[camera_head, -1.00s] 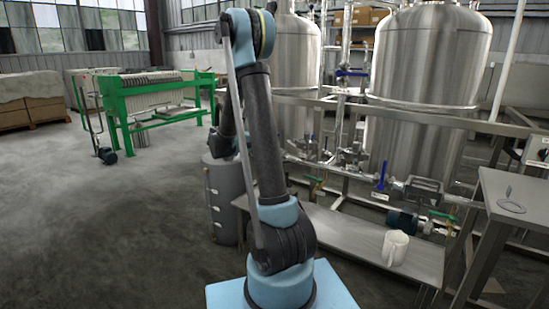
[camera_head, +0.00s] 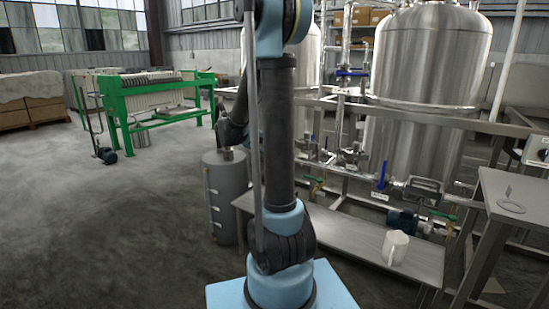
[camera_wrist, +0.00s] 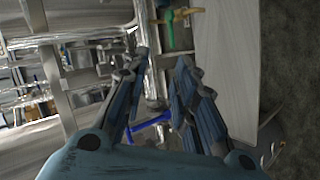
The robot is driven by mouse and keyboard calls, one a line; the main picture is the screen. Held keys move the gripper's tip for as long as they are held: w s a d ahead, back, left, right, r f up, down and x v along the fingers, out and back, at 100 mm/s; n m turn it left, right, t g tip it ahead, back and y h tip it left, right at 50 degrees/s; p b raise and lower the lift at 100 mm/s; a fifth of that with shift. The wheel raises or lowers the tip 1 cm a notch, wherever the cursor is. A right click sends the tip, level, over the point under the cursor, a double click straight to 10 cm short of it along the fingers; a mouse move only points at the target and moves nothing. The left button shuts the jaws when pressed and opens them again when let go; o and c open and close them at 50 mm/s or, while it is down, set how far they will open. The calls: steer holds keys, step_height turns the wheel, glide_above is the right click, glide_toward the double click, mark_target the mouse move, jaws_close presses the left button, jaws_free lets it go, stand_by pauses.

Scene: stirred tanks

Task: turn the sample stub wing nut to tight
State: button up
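My gripper (camera_wrist: 163,62) is open and empty in the wrist view, with its two blue-grey fingers apart. A steel pipe (camera_wrist: 152,88) runs behind the gap between them. A small green and yellow handle (camera_wrist: 176,18) shows beyond the fingertips, beside a flat grey surface. A green-handled fitting (camera_head: 315,182) also sits low on the pipework in the head view, right of my arm. I cannot make out the sample stub wing nut for certain in either view. In the head view my gripper cannot be made out behind my arm.
A blue valve handle (camera_head: 382,174) stands on the pipework before the large steel tank (camera_head: 425,70). A grey drum (camera_head: 226,190) stands left of my arm. The floor at left is open.

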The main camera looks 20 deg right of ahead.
steer(key=s+y, duration=0.1)
steer(key=s, duration=0.5)
steer(key=shift+a+y, duration=0.4)
steer(key=shift+f, duration=0.1)
steer(key=w+a+f+m+t+h, duration=0.2)
steer(key=w+h, duration=0.5)
steer(key=w, duration=1.4)
steer(key=f+x, duration=0.1)
steer(key=x, duration=1.7)
steer(key=shift+a+f, duration=0.1)
steer(key=shift+c, duration=0.6)
